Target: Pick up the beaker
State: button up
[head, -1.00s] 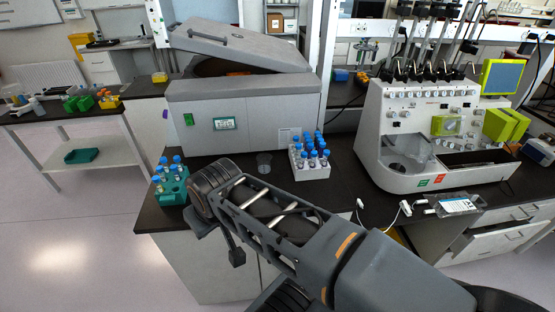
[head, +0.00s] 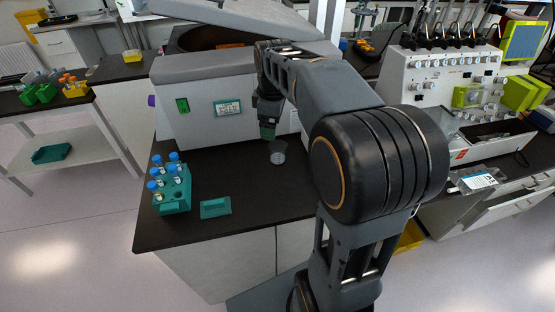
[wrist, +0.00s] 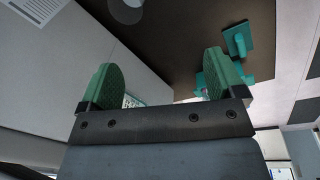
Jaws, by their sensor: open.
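The beaker (head: 277,155) is a small clear vessel standing upright on the dark benchtop, in front of the grey centrifuge. My gripper (head: 268,131) hangs just above and slightly left of it in the head view, pointing down. In the wrist view the beaker (wrist: 127,8) shows at the top edge, partly cut off, beyond the fingers. The two green fingers of my gripper (wrist: 162,80) are wide apart with nothing between them.
The grey centrifuge (head: 190,120) with a raised lid stands close behind. A teal rack (head: 173,194) with blue-capped tubes and a small green block (head: 215,207) are on the bench's left. A white processing machine (head: 425,80) stands right. My arm hides the bench's middle right.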

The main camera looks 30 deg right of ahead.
jog(key=w+d+f+n+g+b, duration=0.1)
jog(key=w+d+f+n, duration=0.3)
jog(key=w, duration=0.2)
send_near(278, 149)
jog(key=s+a+f, duration=0.1)
jog(key=s+f, duration=0.1)
jog(key=shift+n, duration=0.4)
jog(key=shift+f+p, duration=0.3)
jog(key=shift+f, duration=2.7)
jog(key=c, duration=1)
jog(key=shift+w, duration=0.1)
